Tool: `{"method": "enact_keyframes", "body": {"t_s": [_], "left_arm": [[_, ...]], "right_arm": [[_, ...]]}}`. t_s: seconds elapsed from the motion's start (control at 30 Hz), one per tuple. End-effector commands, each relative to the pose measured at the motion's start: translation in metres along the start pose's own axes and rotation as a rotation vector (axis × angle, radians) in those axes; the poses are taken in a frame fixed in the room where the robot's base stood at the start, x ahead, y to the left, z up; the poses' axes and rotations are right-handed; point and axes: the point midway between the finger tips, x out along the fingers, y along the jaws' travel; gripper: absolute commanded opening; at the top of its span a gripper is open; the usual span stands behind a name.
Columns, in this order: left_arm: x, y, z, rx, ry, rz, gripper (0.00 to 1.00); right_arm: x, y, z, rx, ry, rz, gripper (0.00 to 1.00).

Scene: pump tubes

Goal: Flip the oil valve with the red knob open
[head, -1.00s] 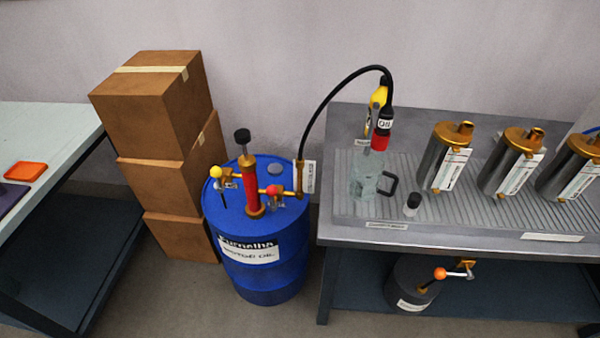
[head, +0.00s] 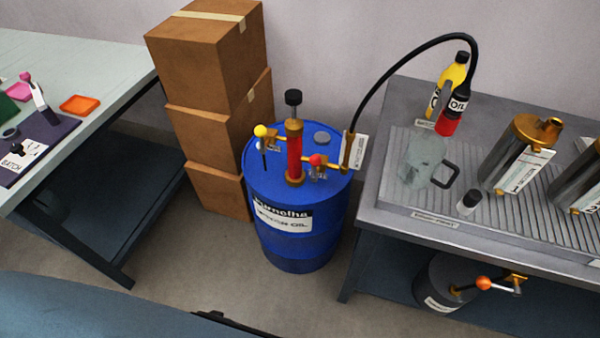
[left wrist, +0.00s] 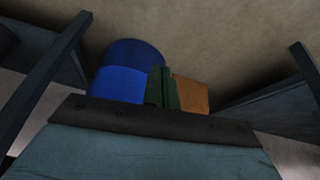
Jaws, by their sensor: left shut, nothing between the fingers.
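The oil valve with the red knob (head: 316,160) sits on the right brass arm of the red pump (head: 294,152) on the blue drum (head: 292,230). Its lever angle is too small to read surely. A yellow-knobbed valve (head: 261,131) sits on the pump's left arm. In the left wrist view, the blue drum (left wrist: 125,78) is beyond my left gripper (left wrist: 162,88), whose dark fingers are together and empty, apart from the drum. Neither gripper shows in the head view. My right gripper is in no view.
A black hose (head: 403,67) arches from the pump to a nozzle above the right bench (head: 390,185). Stacked cardboard boxes (head: 205,55) stand left of the drum. A second bench (head: 100,80) is at left. Floor before the drum is clear.

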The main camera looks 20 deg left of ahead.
Motion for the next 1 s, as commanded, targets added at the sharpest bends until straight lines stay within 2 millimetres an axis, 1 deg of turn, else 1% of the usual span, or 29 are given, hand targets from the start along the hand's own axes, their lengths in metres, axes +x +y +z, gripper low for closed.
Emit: {"method": "enact_keyframes", "body": {"t_s": [0.03,0.07,0.1,0.17,0.2,0.23,0.27,0.3,0.37,0.4,0.47,0.5,0.6,0.7,0.8,0.83,1.0], "left_arm": [[0.006,0.008,-0.037,-0.084,0.092,0.030,0.00],[0.004,0.013,-0.058,-0.138,0.140,0.051,0.00],[-0.001,0.019,-0.086,-0.209,0.203,0.084,0.00],[-0.011,0.028,-0.125,-0.313,0.293,0.141,0.00],[-0.021,0.035,-0.151,-0.381,0.350,0.186,0.00],[-0.030,0.040,-0.169,-0.430,0.391,0.223,0.00],[-0.040,0.045,-0.188,-0.479,0.431,0.263,0.00],[-0.055,0.052,-0.210,-0.542,0.481,0.320,0.00],[-0.081,0.062,-0.241,-0.630,0.547,0.412,0.00],[-0.099,0.068,-0.259,-0.685,0.584,0.475,0.00],[-0.126,0.077,-0.281,-0.757,0.630,0.568,0.00],[-0.143,0.082,-0.293,-0.798,0.654,0.628,0.00],[-0.182,0.091,-0.315,-0.879,0.693,0.759,0.00],[-0.210,0.098,-0.326,-0.928,0.712,0.850,0.00],[-0.225,0.101,-0.331,-0.953,0.718,0.898,0.00],[-0.227,0.102,-0.332,-0.957,0.719,0.905,0.00],[-0.231,0.102,-0.333,-0.962,0.720,0.913,0.00]], "right_arm": [[0.005,0.001,-0.016,0.005,0.017,0.003,0.93],[0.003,0.002,-0.025,0.007,0.021,0.004,0.93],[0.001,0.003,-0.036,0.010,0.028,0.006,0.93],[-0.005,0.005,-0.052,0.015,0.038,0.009,0.93],[-0.010,0.006,-0.062,0.017,0.045,0.011,0.93],[-0.013,0.007,-0.070,0.019,0.050,0.012,0.93],[-0.018,0.007,-0.077,0.021,0.056,0.013,0.93],[-0.024,0.008,-0.085,0.023,0.062,0.015,0.93],[-0.034,0.010,-0.098,0.027,0.072,0.018,0.93],[-0.041,0.011,-0.105,0.030,0.079,0.020,0.93],[-0.052,0.012,-0.114,0.033,0.087,0.022,0.93],[-0.059,0.013,-0.119,0.034,0.093,0.023,0.93],[-0.075,0.014,-0.127,0.037,0.102,0.026,0.93],[-0.086,0.015,-0.132,0.039,0.109,0.028,0.93],[-0.093,0.016,-0.135,0.040,0.111,0.029,0.93],[-0.094,0.016,-0.135,0.040,0.112,0.030,0.93],[-0.096,0.016,-0.136,0.040,0.111,0.030,0.93]]}}
